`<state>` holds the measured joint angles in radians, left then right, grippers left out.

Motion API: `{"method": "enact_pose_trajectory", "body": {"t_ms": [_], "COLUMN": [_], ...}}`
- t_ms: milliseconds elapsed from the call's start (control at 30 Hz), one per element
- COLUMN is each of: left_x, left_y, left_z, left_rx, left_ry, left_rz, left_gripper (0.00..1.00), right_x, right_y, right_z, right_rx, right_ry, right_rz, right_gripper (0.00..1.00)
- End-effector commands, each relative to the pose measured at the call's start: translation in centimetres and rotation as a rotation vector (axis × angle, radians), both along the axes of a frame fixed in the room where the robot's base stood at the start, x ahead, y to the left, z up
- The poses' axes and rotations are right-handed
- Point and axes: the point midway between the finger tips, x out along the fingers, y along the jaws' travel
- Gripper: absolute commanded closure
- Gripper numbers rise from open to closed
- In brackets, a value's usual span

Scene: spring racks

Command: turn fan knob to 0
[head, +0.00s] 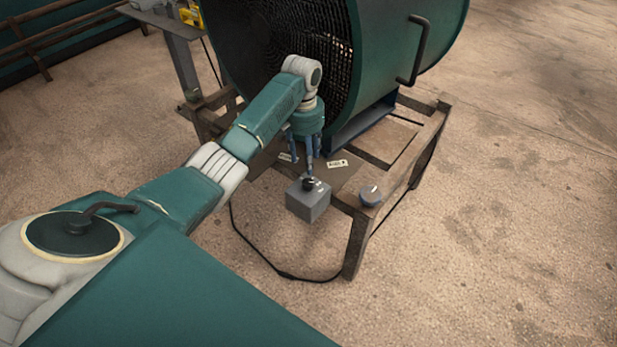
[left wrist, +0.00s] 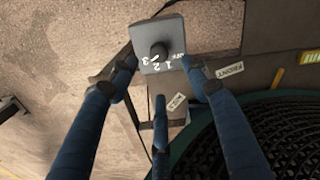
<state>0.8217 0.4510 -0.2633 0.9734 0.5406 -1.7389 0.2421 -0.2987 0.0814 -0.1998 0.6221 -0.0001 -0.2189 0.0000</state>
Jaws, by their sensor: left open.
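The fan knob (head: 308,184) is a small black knob on a grey control box (head: 308,204) at the front edge of the fan's wooden stand. In the left wrist view the knob (left wrist: 158,50) sits on the box face (left wrist: 172,30), with white marks beside it that seem to read 3, 2, 1 and OFF. Which mark it points to is unclear. My left gripper (head: 309,160) is just above the box. Its blue fingers (left wrist: 157,72) are spread open, with fingertips on either side of the box's lower edge, and hold nothing. My right gripper is not in view.
The big teal fan drum (head: 400,60) with its dark grille stands close behind my left gripper. A round grey piece (head: 371,195) sits on the wooden stand (head: 358,240) right of the box. A black cable (head: 285,273) loops on the floor. The floor at right is clear.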

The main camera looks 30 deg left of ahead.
Motion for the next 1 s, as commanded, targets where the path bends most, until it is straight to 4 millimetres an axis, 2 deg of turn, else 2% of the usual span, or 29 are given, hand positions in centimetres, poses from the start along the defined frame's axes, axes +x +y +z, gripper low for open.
{"method": "enact_pose_trajectory", "body": {"t_ms": [500,700,1000], "left_x": [-0.1,0.0,0.0], "left_y": [-0.4,-0.4,-0.4], "left_z": [-8.9,-10.4,-10.5], "left_rx": [-0.001,0.000,0.001], "left_ry": [0.004,0.001,0.000], "left_rz": [0.000,-0.001,-0.001], "left_gripper": [0.52,0.52,0.54], "right_x": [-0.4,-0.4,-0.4], "right_y": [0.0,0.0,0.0], "right_z": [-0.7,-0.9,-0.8], "right_rx": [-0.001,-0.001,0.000], "right_ry": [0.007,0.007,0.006], "right_rz": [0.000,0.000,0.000], "right_gripper": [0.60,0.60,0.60]}}
